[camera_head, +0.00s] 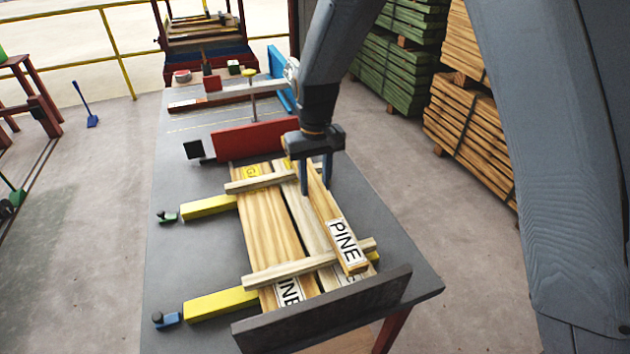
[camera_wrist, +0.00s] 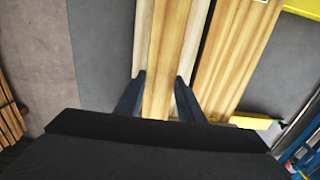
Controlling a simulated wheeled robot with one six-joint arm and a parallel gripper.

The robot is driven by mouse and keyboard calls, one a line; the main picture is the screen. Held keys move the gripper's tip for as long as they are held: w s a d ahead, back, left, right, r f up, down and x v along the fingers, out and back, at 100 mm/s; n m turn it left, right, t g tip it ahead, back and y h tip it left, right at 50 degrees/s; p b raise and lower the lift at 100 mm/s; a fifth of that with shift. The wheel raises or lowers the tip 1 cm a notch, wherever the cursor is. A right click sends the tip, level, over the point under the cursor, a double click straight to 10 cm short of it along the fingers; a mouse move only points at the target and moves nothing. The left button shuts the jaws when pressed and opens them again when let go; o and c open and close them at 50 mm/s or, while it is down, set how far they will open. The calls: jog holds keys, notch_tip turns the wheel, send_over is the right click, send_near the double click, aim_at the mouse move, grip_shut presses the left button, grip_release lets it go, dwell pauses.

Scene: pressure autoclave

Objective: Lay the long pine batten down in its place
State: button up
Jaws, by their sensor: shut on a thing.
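My gripper (camera_head: 316,190) points down over the right side of the board stack and is shut on a long pine batten (camera_head: 324,207) with a PINE label at its near end. In the wrist view the batten (camera_wrist: 165,75) runs lengthwise between the two fingers (camera_wrist: 158,95). Below it lie a pale board (camera_head: 308,222) and a wider pine board (camera_head: 268,225), side by side with a dark gap. The batten's near end passes over the near cross strip (camera_head: 290,270); whether it touches the strip or boards, I cannot tell. The far cross strip (camera_head: 255,183) is partly hidden.
A dark upright plate (camera_head: 320,312) stands at the near table edge and a red block (camera_head: 255,138) behind the boards. Yellow bars (camera_head: 208,207) with clamps sit at the left. The grey table (camera_head: 395,240) is bare at the right. Timber stacks (camera_head: 480,130) stand beyond.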

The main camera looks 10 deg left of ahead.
jog(key=shift+f, duration=0.1)
jog(key=shift+f, duration=0.35)
jog(key=shift+f, duration=0.15)
jog(key=o, duration=1.3)
